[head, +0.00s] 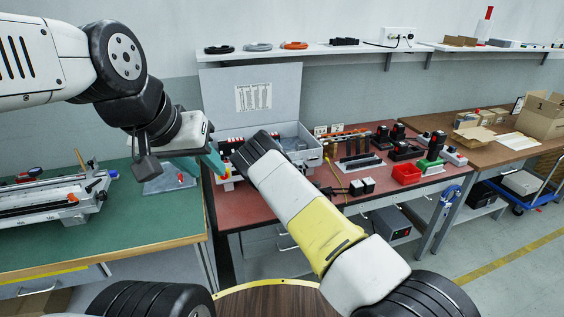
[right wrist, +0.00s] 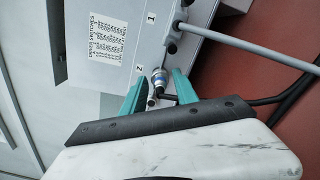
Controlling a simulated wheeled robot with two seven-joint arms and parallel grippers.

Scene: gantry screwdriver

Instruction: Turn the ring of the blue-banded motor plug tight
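In the right wrist view, a metal plug with a blue band (right wrist: 158,80) sits at the edge of a light grey box, by the mark 2. A black cable lies beside it. The teal fingers of my right gripper (right wrist: 159,88) stand on either side of the plug, with what look like small gaps. In the head view, my right forearm hides the plug and the right fingertips. My left gripper (head: 213,163), with teal fingers, hangs over the left end of the red bench, in front of the open grey cabinet (head: 310,154); its finger gap is not clear.
A grey cable plug (right wrist: 172,32) is at mark 1, close by, and its thick grey cable runs right. The red bench (head: 250,209) holds a red bin (head: 406,174) and several devices. A green bench (head: 140,221) with a long fixture stands left.

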